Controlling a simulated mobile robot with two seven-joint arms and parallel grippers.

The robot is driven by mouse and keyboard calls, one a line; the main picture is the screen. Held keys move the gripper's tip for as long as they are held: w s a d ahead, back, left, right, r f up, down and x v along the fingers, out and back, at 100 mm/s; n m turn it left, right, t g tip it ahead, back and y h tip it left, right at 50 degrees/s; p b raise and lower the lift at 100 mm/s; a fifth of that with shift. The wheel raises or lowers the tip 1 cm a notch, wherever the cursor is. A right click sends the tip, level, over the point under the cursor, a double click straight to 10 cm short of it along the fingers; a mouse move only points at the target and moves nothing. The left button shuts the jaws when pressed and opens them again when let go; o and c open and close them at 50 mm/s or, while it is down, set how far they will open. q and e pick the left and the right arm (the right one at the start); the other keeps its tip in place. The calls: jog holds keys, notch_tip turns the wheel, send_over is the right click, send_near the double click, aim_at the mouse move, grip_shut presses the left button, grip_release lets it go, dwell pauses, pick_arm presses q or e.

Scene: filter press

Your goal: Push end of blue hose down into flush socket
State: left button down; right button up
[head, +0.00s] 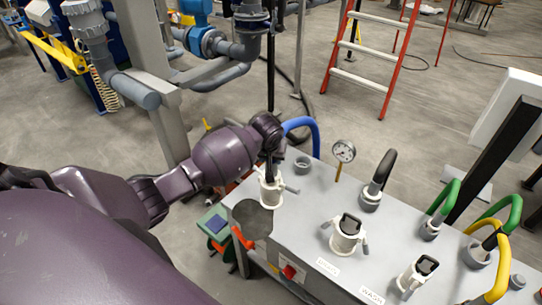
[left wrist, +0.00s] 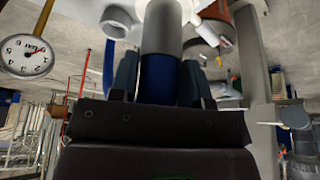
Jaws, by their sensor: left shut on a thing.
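My left gripper (head: 270,150) is above the leftmost white socket (head: 270,190) on the grey cabinet top. The blue hose (head: 302,123) arches up behind it and to the right. In the left wrist view my left gripper (left wrist: 158,80) is shut on the hose, with a finger on each side of its blue part (left wrist: 160,72). The grey hose end (left wrist: 162,32) points at the white socket (left wrist: 172,6), lined up with it and at its mouth. How deep the end sits is hidden. No flush label is readable. My right gripper is not in view.
The grey cabinet (head: 310,210) also carries a grey port (head: 302,164), a pressure gauge (head: 343,152), a black hose (head: 384,168), more white sockets (head: 345,235) and green and yellow hoses (head: 504,210). A red ladder (head: 357,75) stands behind on open floor.

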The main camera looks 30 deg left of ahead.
pick_arm(q)
jog(key=shift+f, duration=0.8)
jog(key=c, duration=0.5)
grip_release()
jog(key=v, duration=1)
jog(key=shift+s+r, duration=0.2)
jog(key=shift+r, duration=0.15)
jog(key=shift+d, duration=0.1)
